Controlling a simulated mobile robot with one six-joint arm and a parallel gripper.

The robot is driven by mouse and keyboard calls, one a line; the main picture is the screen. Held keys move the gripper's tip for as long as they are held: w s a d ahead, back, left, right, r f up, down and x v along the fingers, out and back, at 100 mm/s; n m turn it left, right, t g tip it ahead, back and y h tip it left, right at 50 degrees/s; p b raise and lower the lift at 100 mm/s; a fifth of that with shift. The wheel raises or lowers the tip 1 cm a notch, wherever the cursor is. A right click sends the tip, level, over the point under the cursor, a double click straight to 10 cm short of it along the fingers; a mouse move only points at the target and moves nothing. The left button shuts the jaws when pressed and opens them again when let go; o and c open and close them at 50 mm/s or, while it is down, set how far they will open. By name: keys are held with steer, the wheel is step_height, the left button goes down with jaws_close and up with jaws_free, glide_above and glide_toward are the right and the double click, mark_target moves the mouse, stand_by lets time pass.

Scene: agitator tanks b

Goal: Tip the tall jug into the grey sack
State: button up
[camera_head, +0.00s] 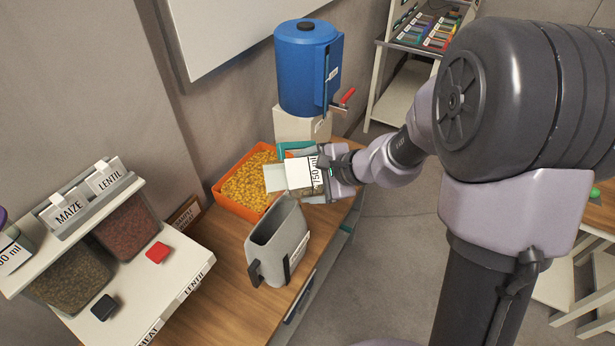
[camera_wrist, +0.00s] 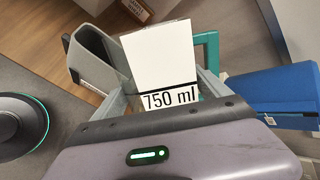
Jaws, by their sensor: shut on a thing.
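The tall jug (camera_head: 301,172) has a white label marked 750 ml and a teal handle. It also shows in the wrist view (camera_wrist: 160,62), held just ahead of the jaws. My gripper (camera_head: 325,172) is shut on the jug and holds it above the table, beside the orange tray. The jug's tilt and its contents are hard to tell. The grey sack (camera_head: 292,256) is an open-topped grey vessel with black clips, standing on the wooden table in front of the jug. It also shows at upper left in the wrist view (camera_wrist: 92,62). The jug and sack look apart.
An orange tray (camera_head: 221,199) of yellow grain lies behind the jug. A blue tank (camera_head: 300,70) with a red-handled tap stands on a pale block behind. A white rack with maize and lentil bins (camera_head: 128,228) stands at left. The wooden table (camera_head: 222,300) has bare room at front.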

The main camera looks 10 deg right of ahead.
steer(key=shift+s+a+f+n+t+h+b, duration=0.15)
steer(key=shift+a+f+n+h+b, duration=0.2)
steer(key=shift+b, duration=0.8)
steer(key=shift+f+n+t+h+b, duration=0.1)
steer(key=shift+f+h+b, duration=0.35)
steer(key=shift+b, duration=0.7)
steer(key=shift+s+a+f+n+t+h+b, duration=0.1)
steer(key=shift+a+f+n+t+h+b, duration=0.2)
steer(key=shift+b, duration=0.85)
steer(key=shift+s+a+f+n+h+b, duration=0.1)
steer(key=shift+a+f+n+h+b, duration=0.3)
steer(key=shift+b, duration=0.6)
steer(key=shift+d+r, duration=0.1)
steer(key=shift+r, duration=0.1)
steer(key=shift+s+a+r+t+h, duration=0.25)
steer(key=shift+r+t+h, duration=0.1)
steer(key=shift+h, duration=0.25)
steer(key=shift+b, duration=0.3)
steer(key=shift+s+a+r+n+h, duration=0.1)
steer(key=shift+a+r+n+h, duration=0.15)
steer(key=shift+a+n+h, duration=0.1)
steer(key=shift+s+a+r+t+h, duration=0.15)
steer(key=shift+a+r+t+h, duration=0.1)
steer(key=shift+a+t+h, duration=0.15)
